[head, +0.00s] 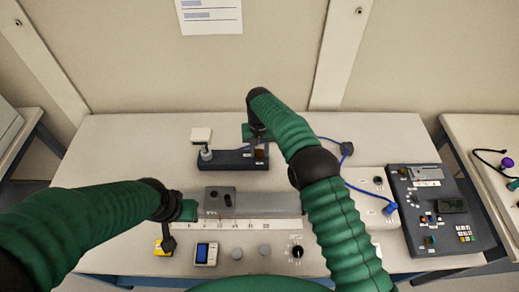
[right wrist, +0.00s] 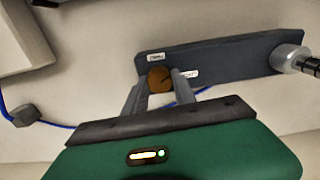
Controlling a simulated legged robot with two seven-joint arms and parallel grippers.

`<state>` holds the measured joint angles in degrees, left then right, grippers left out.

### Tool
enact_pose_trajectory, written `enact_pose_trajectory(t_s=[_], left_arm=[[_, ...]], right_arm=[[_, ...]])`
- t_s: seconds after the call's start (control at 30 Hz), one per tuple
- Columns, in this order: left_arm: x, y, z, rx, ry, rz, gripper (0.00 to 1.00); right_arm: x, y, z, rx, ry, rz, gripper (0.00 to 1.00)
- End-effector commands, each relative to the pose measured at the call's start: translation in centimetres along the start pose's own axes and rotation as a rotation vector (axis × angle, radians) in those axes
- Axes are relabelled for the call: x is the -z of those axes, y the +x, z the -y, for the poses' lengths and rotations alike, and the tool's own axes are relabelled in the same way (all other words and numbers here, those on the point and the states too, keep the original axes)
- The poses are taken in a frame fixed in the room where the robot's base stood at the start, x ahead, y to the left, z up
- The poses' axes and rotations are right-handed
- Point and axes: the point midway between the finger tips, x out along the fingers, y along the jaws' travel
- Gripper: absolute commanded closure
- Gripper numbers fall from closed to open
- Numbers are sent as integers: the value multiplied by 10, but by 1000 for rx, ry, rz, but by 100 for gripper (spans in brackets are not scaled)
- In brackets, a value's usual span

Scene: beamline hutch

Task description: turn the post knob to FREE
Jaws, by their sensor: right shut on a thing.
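The post knob (right wrist: 159,78) is a round brown knob on a dark base block (right wrist: 225,58), with a small white label beside it on two sides. A thin dark mark shows on its top; I cannot read the labels. My right gripper (right wrist: 160,86) has one finger on each side of the knob and is shut on it. In the head view the right gripper (head: 259,148) comes down over the right end of the base (head: 232,160), partly hiding the knob. My left gripper (head: 186,211) is over the front left of the bench; its fingers do not show clearly.
A silver post (head: 207,154) with a pale plate (head: 201,134) stands at the base's left end. A grey rail (head: 270,204) lies in front. A dark control panel (head: 435,212) and blue cable (head: 368,190) are to the right. The bench's back left is clear.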

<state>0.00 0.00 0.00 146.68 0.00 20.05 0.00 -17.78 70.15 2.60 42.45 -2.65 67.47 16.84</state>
Motion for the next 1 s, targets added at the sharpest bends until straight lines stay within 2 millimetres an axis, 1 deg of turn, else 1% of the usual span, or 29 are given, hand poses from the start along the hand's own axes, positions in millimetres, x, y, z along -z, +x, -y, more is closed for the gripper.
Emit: enact_pose_trajectory(t_s=[0.7, 1.0], left_arm=[[1, -4, 0, 0, 0, 0, 64], [1, -4, 0, 0, 0, 0, 64]], right_arm=[[1, -2, 2, 1, -676, -7, 100], [1, -2, 2, -1, -915, -9, 100]])
